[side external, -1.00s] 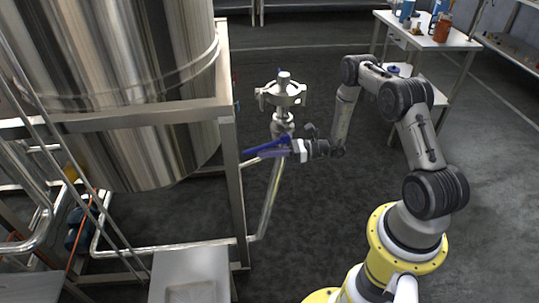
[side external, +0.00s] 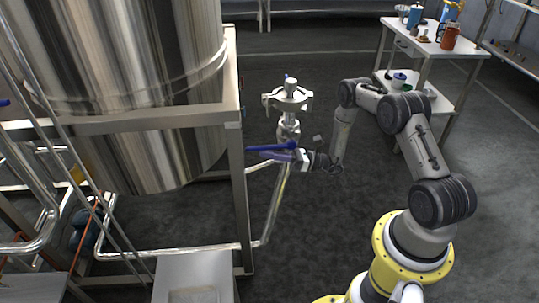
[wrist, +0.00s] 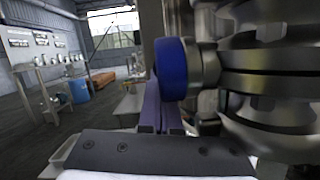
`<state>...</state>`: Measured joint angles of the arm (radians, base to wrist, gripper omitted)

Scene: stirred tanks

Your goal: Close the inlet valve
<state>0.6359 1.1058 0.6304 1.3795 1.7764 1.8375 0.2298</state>
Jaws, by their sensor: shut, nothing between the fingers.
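The inlet valve (side external: 287,130) is a shiny metal fitting on an upright pipe beside the tank. Its long blue handle (side external: 270,148) points left toward the frame post, nearly level in the side view. My gripper (side external: 264,155) has purple fingers, shut with nothing between them, lying just below and alongside the handle. In the wrist view, the closed fingers (wrist: 158,105) reach forward beside the handle's rounded blue end (wrist: 171,68). The metal valve body (wrist: 265,70) fills the right side there. Whether fingers and handle touch, I cannot tell.
A large steel tank (side external: 120,70) stands at left on a metal frame (side external: 236,170); its post is near the handle's tip. The pipe (side external: 275,205) runs down below the valve. A white table (side external: 420,35) with bottles stands at back right. The floor between is clear.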

